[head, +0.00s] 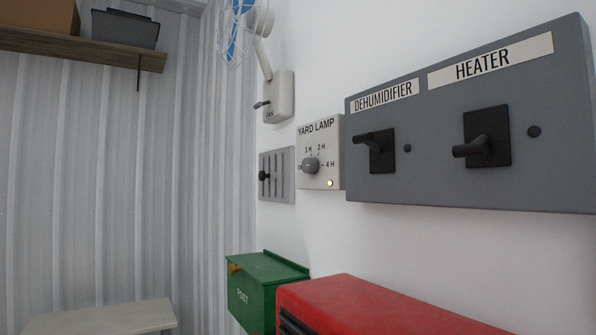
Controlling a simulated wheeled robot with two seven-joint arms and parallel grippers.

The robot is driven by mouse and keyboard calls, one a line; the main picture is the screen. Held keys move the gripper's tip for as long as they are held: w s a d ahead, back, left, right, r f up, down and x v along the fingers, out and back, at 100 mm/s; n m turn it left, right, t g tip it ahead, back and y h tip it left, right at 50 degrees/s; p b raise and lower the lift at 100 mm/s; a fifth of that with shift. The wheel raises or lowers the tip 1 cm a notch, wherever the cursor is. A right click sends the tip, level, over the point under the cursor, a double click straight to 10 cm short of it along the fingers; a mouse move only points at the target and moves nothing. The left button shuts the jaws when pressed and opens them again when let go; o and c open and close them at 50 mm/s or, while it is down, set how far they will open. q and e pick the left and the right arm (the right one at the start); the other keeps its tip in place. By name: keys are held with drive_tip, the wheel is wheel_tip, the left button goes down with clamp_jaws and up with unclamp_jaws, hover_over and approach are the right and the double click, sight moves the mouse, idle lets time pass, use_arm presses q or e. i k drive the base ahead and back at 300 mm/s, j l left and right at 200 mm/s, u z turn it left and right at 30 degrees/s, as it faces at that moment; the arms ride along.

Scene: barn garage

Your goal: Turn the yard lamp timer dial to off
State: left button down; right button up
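The yard lamp timer (334,150) is a small cream box on the white wall, labelled YARD LAMP. Its grey dial (311,166) sits in the middle of the face, among marks for 1 H, 2 H and 4 H and a partly hidden mark at the left. I cannot tell for sure which mark the dial points at. A small pale yellow indicator (330,183) at the lower right of the face looks lit. Neither of my grippers is in view.
A grey panel (430,175) with DEHUMIDIFIER and HEATER levers juts out right of the timer. A grey slotted plate (284,178) with a black knob is left. A fan switch (279,98) is above. A green post box (268,268) and red box (350,305) stand below.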

sight(310, 165)
drive_tip(key=i+j+z, duration=0.2)
drive_tip(key=j, duration=0.55)
drive_tip(key=i+j+z, duration=0.1)
drive_tip(key=j+z, duration=0.15)
drive_tip(key=j, duration=0.5)
drive_tip(key=i+j+z, duration=0.2)
drive_tip(key=j, duration=0.55)
drive_tip(key=i+j+z, duration=0.15)
drive_tip(key=j, duration=0.35)
drive_tip(key=j+z, duration=0.2)
drive_tip(key=j, duration=0.25)
drive_tip(key=i+j+z, duration=0.15)
drive_tip(key=j, duration=0.4)
drive_tip(key=i+j+z, duration=0.1)
drive_tip(key=i+z, duration=0.15)
drive_tip(key=i, duration=0.3)
